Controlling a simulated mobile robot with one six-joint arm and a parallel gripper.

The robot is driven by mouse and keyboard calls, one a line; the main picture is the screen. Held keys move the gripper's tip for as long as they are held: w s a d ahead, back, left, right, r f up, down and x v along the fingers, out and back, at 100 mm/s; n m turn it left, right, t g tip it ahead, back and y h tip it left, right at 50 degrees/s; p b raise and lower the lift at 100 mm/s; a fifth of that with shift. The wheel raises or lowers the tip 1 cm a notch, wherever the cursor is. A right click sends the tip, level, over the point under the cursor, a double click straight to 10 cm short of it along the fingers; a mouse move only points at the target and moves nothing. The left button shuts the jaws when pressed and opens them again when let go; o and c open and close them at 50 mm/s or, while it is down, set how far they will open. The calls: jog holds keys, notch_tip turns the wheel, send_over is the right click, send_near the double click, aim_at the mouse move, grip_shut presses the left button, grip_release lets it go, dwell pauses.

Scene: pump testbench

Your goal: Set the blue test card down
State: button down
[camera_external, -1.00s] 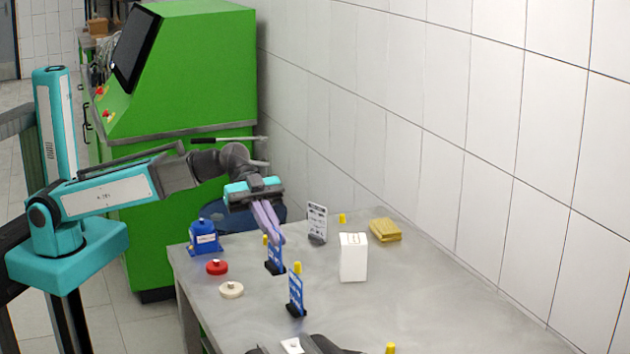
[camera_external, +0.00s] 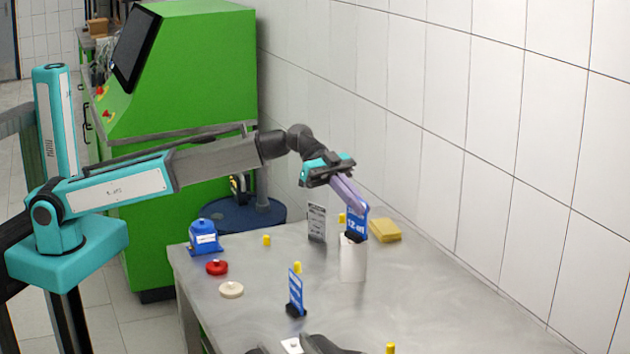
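My gripper (camera_external: 352,203) is shut on a blue test card (camera_external: 356,219) with white print and a dark foot. It holds the card upright, in front of or above the white box (camera_external: 353,262). Whether the card's foot touches the box cannot be told from this angle. A second blue card (camera_external: 296,292) stands upright in a dark foot on the grey table (camera_external: 255,325), beside a yellow peg.
A yellow sponge-like block (camera_external: 385,230) lies at the back. Small yellow pegs, one here (camera_external: 267,240), stand about.

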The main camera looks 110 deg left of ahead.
jog(key=w+a+n+t+y, duration=0.1)
jog(key=w+a, duration=0.3)
jog(key=a, duration=0.9)
jog(key=w+a+n+y, duration=0.1)
jog(key=w+a, duration=0.3)
jog(key=a, duration=1)
jog(key=shift+s+d+f+p, duration=0.1)
jog(key=shift+d+f+p, duration=0.1)
jog(key=shift+f, duration=1.25)
jog(key=shift+s+d+f+p, duration=0.1)
jog(key=shift+f+p, duration=0.1)
jog(key=shift+f, duration=1.25)
jog(key=shift+f, duration=0.1)
notch_tip(320, 180, down, 6)
jog(key=p, duration=0.1)
jog(key=shift+p, duration=0.4)
jog(key=shift+f, duration=0.15)
notch_tip(320, 180, down, 4)
jog(key=shift+r+p, duration=0.25)
jog(key=shift+p, duration=0.4)
